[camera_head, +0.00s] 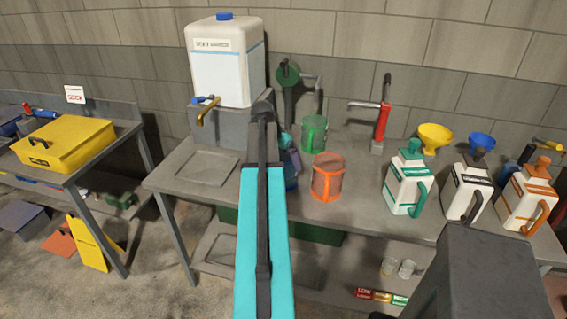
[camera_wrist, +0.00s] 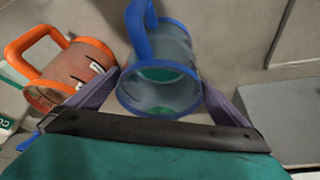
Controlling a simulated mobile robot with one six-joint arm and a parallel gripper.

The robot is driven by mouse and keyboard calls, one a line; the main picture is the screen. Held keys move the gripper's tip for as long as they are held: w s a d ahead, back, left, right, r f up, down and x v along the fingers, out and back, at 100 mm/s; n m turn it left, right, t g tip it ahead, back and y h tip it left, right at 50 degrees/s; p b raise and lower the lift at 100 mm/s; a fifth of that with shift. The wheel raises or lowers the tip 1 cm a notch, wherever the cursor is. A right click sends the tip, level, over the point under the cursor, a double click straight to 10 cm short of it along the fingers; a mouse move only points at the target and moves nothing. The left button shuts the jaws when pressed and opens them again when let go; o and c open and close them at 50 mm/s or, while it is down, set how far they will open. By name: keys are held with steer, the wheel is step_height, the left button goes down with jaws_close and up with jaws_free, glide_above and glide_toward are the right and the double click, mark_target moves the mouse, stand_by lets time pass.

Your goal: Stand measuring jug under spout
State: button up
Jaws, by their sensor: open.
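A clear measuring jug with a blue rim and handle (camera_wrist: 158,62) stands between the two spread fingers of my gripper (camera_wrist: 160,82) in the wrist view. The gripper is open, and I cannot tell whether either finger touches the jug. In the head view this blue jug (camera_head: 291,181) is mostly hidden behind my arm. The brass spout (camera_head: 209,113), with a blue lever, sticks out below the white tank (camera_head: 222,75). A flat grey tray (camera_head: 206,166) lies on the bench below the spout, with nothing on it.
An orange jug (camera_head: 327,182) stands close beside the blue one, also in the wrist view (camera_wrist: 75,70). A green jug (camera_head: 314,136) stands behind. Oil cans (camera_head: 409,182) and funnels stand at right. The tank's grey stand (camera_head: 220,128) backs the tray.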

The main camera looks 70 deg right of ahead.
steer(key=b+v, duration=0.2)
steer(key=v, duration=0.7)
steer(key=shift+a+r, duration=0.2)
steer(key=shift+r, duration=0.1)
stand_by(0.3)
